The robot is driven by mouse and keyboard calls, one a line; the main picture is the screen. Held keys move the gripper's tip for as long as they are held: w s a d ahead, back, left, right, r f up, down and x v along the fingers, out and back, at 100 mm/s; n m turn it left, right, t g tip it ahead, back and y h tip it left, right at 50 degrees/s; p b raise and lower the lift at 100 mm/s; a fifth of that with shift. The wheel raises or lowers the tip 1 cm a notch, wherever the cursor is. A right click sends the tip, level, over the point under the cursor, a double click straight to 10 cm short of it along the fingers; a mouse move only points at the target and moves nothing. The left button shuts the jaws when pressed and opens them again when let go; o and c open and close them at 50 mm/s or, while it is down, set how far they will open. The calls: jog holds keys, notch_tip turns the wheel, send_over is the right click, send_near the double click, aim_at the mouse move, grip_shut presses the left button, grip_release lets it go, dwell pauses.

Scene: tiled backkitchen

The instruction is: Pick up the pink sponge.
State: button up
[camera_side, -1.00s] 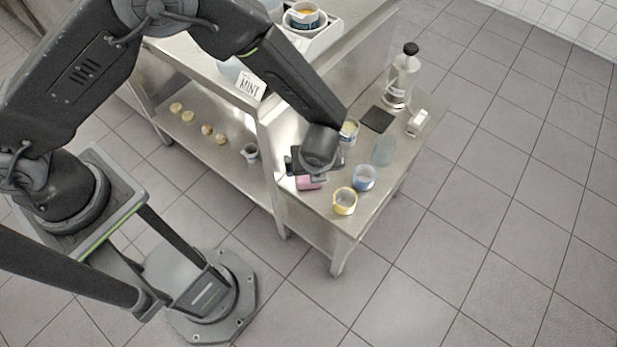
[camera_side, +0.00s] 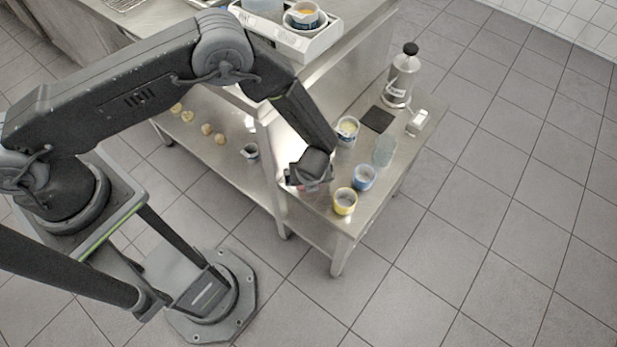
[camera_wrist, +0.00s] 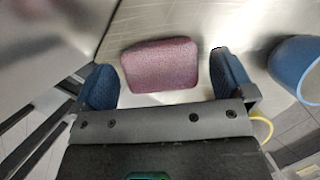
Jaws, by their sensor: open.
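The pink sponge (camera_wrist: 160,65) lies on the steel table. In the wrist view it shows between my gripper's two blue finger pads, slightly ahead of them, with gaps on both sides. My gripper (camera_wrist: 162,82) is open and empty. In the side view my gripper (camera_side: 308,180) is low over the near left part of the table and hides most of the sponge. Whether the fingers touch the table cannot be told.
A yellow cup (camera_side: 345,201) and a blue cup (camera_side: 364,178) stand right of my gripper; the blue cup (camera_wrist: 296,70) also shows in the wrist view. Behind are a white cup (camera_side: 347,131), a glass (camera_side: 384,151), a dark mat (camera_side: 377,119) and a bottle (camera_side: 401,78).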

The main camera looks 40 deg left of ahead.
jog(key=shift+w+a+f, duration=0.15)
jog(key=shift+w+f, duration=0.05)
jog(key=shift+f, duration=0.5)
jog(key=shift+c, duration=0.4)
jog(key=c, duration=0.9)
notch_tip(320, 180, up, 10)
jog(key=shift+r, duration=0.1)
